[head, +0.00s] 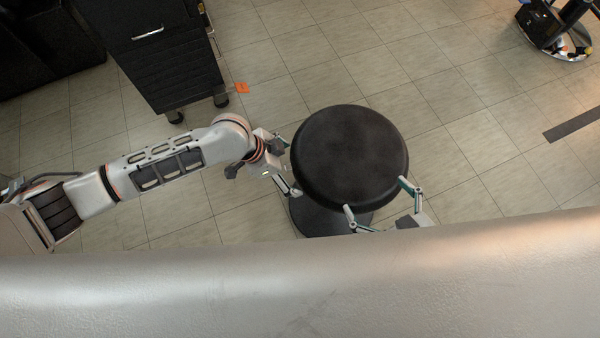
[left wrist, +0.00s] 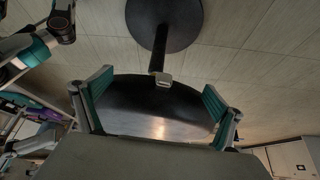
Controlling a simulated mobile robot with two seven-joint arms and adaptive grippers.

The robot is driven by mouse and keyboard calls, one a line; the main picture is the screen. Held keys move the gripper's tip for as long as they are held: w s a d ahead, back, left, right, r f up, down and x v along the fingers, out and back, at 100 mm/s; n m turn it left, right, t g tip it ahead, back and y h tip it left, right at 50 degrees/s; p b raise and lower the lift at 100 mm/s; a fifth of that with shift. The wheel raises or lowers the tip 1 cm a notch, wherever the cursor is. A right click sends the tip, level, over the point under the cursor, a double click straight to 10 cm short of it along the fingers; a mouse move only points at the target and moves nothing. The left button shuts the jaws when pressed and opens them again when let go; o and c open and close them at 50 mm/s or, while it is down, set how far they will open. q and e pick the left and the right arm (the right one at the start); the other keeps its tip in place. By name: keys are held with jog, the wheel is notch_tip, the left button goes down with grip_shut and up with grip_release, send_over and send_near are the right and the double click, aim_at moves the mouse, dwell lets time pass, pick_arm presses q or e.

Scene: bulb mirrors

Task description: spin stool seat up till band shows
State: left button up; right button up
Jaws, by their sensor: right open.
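The stool's round black seat (head: 350,150) is in the middle of the head view. Its dark base (head: 312,222) shows partly below it. The left wrist view shows the seat's underside (left wrist: 155,105), the column (left wrist: 158,50) and the round base (left wrist: 180,20). My left gripper (head: 287,168) is at the seat's left edge, its fingers spread, with the seat between or just beyond them in the left wrist view (left wrist: 157,98). My right gripper (head: 378,198) is open at the seat's lower right edge, fingers spread along the rim. Whether any finger touches is unclear.
A black drawer cabinet (head: 165,55) on casters stands at upper left. A small orange piece (head: 242,87) lies on the tiled floor near it. A device with a round base (head: 560,45) stands at upper right. A pale surface (head: 300,290) fills the foreground.

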aim_at(294, 162)
pick_arm(q)
jog(key=r, duration=0.2)
jog(key=r+p, duration=0.1)
jog(key=shift+w+d, duration=0.3)
pick_arm(e)
jog(key=r, duration=0.1)
jog(key=w+r, duration=0.1)
jog(key=r, duration=0.1)
jog(key=shift+w+t, duration=0.15)
jog(key=shift+t, duration=0.15)
pick_arm(q)
jog(key=shift+s+a+r+p, duration=0.1)
jog(key=shift+a+r+p, duration=0.05)
jog(key=shift+r+p, duration=0.55)
jog(key=shift+s+a+r+p, duration=0.1)
jog(key=shift+r+p, duration=0.45)
jog(key=shift+r, duration=0.2)
pick_arm(e)
jog(key=shift+t, duration=0.4)
jog(key=r, duration=0.1)
jog(key=w+r, duration=0.1)
jog(key=r, duration=0.2)
jog(key=shift+w+r, duration=0.3)
jog(key=shift+w, duration=0.1)
pick_arm(q)
jog(key=shift+f, duration=0.15)
jog(key=v, duration=1.2)
jog(key=shift+s, duration=0.1)
